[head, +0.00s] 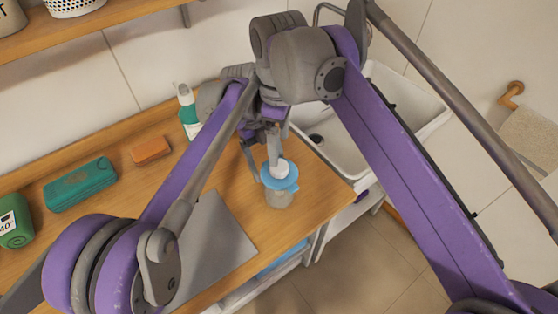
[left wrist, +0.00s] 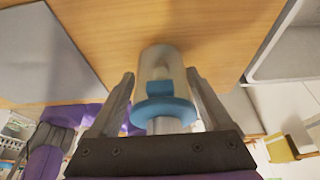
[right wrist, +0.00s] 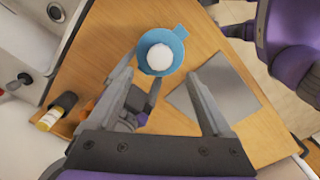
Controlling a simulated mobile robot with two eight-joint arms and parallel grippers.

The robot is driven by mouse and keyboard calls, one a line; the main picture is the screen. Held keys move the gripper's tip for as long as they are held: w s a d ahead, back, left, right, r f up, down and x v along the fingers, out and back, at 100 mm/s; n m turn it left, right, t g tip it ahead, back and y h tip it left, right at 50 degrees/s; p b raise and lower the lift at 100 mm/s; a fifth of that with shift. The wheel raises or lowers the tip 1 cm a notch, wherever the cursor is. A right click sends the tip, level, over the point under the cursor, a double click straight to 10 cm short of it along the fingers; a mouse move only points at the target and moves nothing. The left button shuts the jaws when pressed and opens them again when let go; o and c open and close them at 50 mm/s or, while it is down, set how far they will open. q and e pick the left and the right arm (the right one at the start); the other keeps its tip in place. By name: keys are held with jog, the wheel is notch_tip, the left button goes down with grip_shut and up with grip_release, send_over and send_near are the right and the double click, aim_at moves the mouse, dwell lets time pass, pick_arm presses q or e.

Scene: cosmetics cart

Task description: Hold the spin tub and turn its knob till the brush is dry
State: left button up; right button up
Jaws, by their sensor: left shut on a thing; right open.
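The spin tub (head: 279,199) stands upright on the wooden counter, with a clear body, a blue lid (head: 292,186) and a white knob (head: 281,171) on top. My left gripper (left wrist: 160,76) is shut on the tub, one finger on each side, in the left wrist view; there the blue lid (left wrist: 163,108) faces the camera. My right gripper (right wrist: 160,74) is open above the tub, its fingers pointing toward the white knob (right wrist: 160,57), which it does not grip. In the head view the right gripper (head: 274,140) partly overlaps the left one. The brush cannot be seen.
A grey mat (head: 212,240) lies left of the tub. A green spray bottle (head: 187,110), an orange sponge (head: 151,150) and a teal case (head: 80,184) stand along the wall. The white sink (head: 340,150) is to the right. The counter's front edge is close to the tub.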

aim_at(279, 169)
notch_tip(279, 169, down, 7)
jog(key=shift+f, duration=0.1)
dwell(0.3)
grip_shut()
